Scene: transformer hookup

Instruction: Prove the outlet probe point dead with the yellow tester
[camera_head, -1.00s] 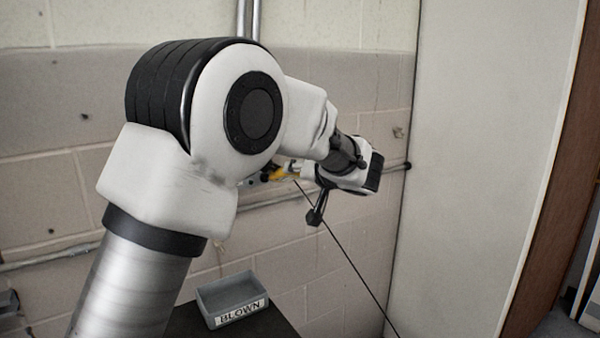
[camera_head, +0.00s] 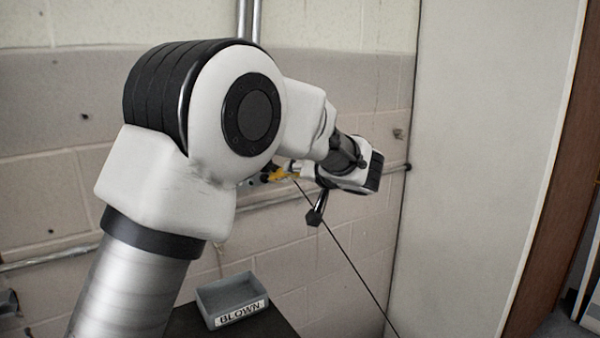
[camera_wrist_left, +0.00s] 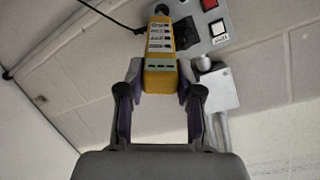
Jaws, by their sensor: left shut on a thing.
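The yellow tester (camera_wrist_left: 160,62) is held upright in the picture between the two fingers of my left gripper (camera_wrist_left: 160,80) in the left wrist view. Its face shows several small marked windows, and its far end lies beside the grey panel. The panel (camera_wrist_left: 199,16) carries a black socket-like part (camera_wrist_left: 185,33), just right of the tester; I cannot tell whether the tester touches it. In the head view only a small yellow piece of the tester (camera_head: 284,174) shows past my left arm, and my gripper is mostly hidden. My right gripper is out of view.
A thin black cable (camera_head: 345,255) crosses the head view. A grey tray marked BLOWN (camera_head: 216,318) stands low by the wall. A pale panel (camera_head: 480,150) stands right.

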